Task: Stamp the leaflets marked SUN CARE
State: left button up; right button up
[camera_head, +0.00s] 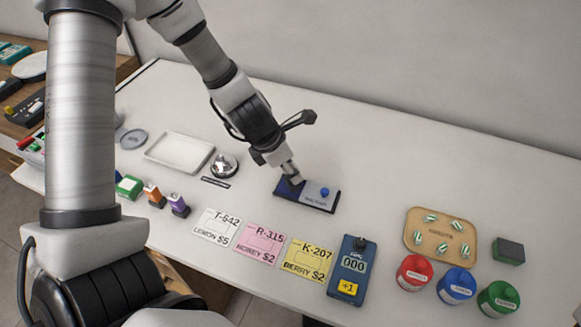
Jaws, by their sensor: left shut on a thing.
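Three printed cards lie in a row near the front edge: a white one (216,227) reading T-642 LEMON $5, a pink one (259,243) reading R-315 HONEY $2 and a yellow one (306,260) reading K-207 BERRY $2. I can read SUN CARE on none of them. A dark blue pad-like case (316,200) with a blue knob lies behind them. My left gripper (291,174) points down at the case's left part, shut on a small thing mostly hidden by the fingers. I cannot tell whether that thing touches the case. My right gripper is not in view.
A blue counter (349,280) shows 000. Green (130,187), orange (154,195) and purple (178,205) small blocks stand left, near a white tray (180,152) and silver bell (224,164). A tan tray (413,232), several lidded jars (414,274) and a dark block (508,251) stand right.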

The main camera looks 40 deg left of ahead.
pick_arm(q)
jog(key=shift+s+f+b, duration=0.1)
jog(key=shift+f+b, duration=0.3)
jog(key=shift+b, duration=0.05)
dwell(1.1)
notch_tip(320, 180, up, 7)
jog(key=p, duration=0.7)
jog(key=shift+r, duration=0.1)
